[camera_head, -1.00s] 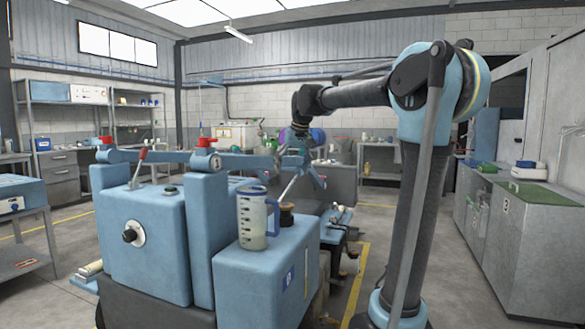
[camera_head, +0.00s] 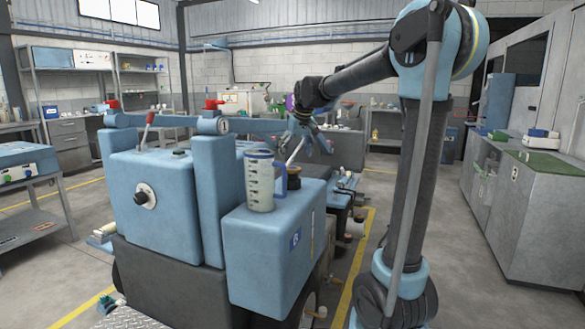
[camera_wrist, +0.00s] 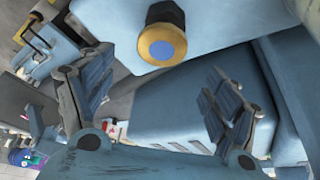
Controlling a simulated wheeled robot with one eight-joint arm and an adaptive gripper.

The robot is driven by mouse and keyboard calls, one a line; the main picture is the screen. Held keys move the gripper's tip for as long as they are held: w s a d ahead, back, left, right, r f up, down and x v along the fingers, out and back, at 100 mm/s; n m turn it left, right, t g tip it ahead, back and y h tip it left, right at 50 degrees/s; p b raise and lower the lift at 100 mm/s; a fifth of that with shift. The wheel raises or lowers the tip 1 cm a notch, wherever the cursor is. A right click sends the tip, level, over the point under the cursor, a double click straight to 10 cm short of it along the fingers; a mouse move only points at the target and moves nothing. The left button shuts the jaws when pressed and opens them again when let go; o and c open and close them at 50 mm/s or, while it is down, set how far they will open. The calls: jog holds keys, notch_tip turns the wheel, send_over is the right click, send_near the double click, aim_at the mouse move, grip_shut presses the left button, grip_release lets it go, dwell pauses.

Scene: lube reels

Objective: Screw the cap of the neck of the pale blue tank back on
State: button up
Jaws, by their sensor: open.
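The pale blue tank (camera_head: 265,255) is the block on the right of the pale blue machine in the head view. A dark round fitting with a brass-coloured band (camera_head: 293,172) stands on its top, partly behind the jug. The wrist view shows a dark round fitting with a brass ring and blue centre (camera_wrist: 162,45) on a pale blue surface; I cannot tell whether it is the bare neck or a cap. My gripper (camera_wrist: 155,88) is open and empty, its fingers apart below this fitting in the picture. In the head view my gripper (camera_head: 312,138) is small, above and behind the tank.
A clear measuring jug with a blue handle (camera_head: 259,182) stands on the tank, close to the fitting. A small dark object (camera_head: 180,152) lies on the left block (camera_head: 155,200).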

aim_at(293, 167)
jog(key=shift+x, duration=3.4)
jog(key=c, duration=1.2)
jog(key=m+h, duration=0.1)
jog(key=m, duration=0.2)
jog(key=shift+t, duration=0.3)
jog(key=shift+d+m+h, duration=0.1)
jog(key=shift+m+h, duration=0.4)
jog(key=shift+m, duration=0.6)
jog(key=shift+m, duration=0.4)
jog(key=shift+m+h, duration=0.3)
jog(key=shift+m, duration=0.2)
